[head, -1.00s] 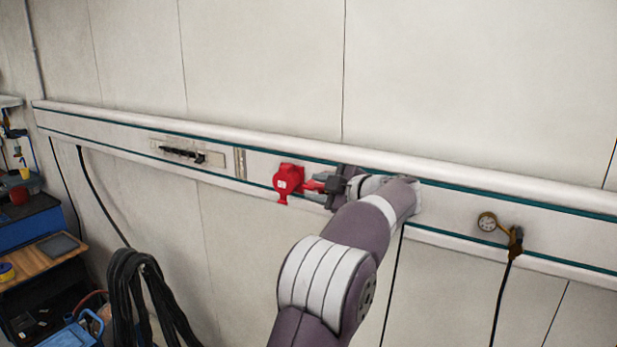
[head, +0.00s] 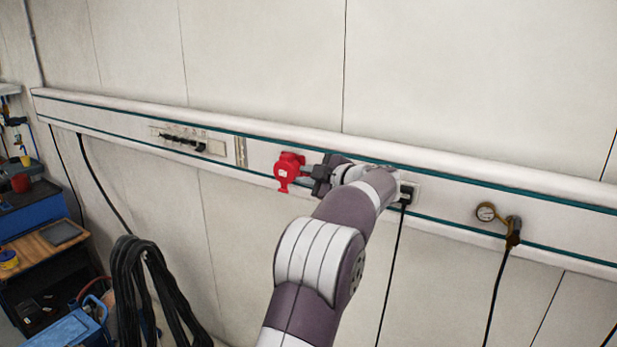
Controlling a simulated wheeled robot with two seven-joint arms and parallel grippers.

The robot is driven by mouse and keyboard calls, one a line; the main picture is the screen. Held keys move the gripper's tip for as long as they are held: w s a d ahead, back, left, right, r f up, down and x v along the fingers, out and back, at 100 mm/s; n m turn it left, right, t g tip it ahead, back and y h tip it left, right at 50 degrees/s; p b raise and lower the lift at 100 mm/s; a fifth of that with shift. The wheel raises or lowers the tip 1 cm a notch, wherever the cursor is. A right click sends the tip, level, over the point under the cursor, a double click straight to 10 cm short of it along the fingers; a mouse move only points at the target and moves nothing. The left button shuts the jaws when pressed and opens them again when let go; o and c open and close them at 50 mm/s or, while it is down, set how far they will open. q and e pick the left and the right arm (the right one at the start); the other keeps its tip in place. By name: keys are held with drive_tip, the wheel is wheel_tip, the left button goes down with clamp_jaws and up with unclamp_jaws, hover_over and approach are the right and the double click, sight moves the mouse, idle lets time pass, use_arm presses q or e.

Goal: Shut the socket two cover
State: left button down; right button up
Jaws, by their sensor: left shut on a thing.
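The red socket (head: 287,170) sits on the white wall rail, a little left of the picture's middle, with a small pale label on its front. My left gripper (head: 308,174) is just right of it, its dark fingers shut on the red cover at the socket's right side. The fingers hide most of the cover, so its exact angle cannot be told. My left arm covers the rail right of the gripper. My right gripper is out of view.
A black plug with a hanging cord (head: 406,194) is in the rail right of my arm. A black bar (head: 183,141) is on the rail at left. Coiled black cable (head: 140,280) hangs below.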

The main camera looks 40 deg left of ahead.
use_arm(q)
drive_tip(key=shift+f+b, duration=0.3)
drive_tip(key=shift+f, duration=0.1)
